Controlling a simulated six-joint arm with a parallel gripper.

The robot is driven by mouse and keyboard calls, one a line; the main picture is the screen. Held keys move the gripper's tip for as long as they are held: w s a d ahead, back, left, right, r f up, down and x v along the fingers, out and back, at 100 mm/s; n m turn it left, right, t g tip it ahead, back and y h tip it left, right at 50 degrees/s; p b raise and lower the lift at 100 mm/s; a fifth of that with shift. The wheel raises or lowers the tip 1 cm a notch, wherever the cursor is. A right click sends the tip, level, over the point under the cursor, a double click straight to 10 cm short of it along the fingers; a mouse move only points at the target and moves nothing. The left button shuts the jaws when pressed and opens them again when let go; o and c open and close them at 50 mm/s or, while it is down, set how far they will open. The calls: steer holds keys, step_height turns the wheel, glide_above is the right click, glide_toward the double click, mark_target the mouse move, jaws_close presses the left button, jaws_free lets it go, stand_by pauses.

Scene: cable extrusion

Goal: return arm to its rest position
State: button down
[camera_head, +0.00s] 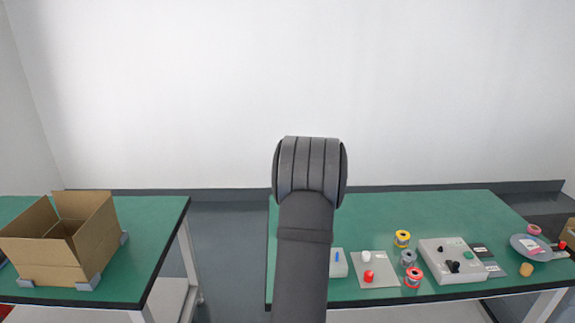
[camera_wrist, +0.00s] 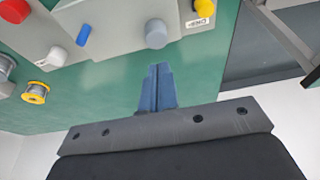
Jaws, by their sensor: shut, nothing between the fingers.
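My gripper (camera_wrist: 158,88) shows in the wrist view as two blue fingers pressed together, with nothing between them. It points over the green table top, close to a control box (camera_wrist: 115,30) with a grey knob (camera_wrist: 156,33). I cannot tell the gap between the fingertips and the table. In the head view my arm stands upright in the middle of the picture, its rounded elbow in front of the white wall, and the gripper itself does not show.
The right green table (camera_head: 380,215) holds yellow, grey and red wire spools (camera_head: 413,277), a white control box (camera_head: 452,260) and a round grey plate (camera_head: 530,247). An open cardboard box (camera_head: 60,240) stands on the left table. A floor gap separates the tables.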

step_height(320, 180, down, 4)
steer(key=shift+f, duration=0.1)
stand_by(0.4)
step_height(320, 180, up, 9)
steer(key=shift+f, duration=0.15)
stand_by(1.1)
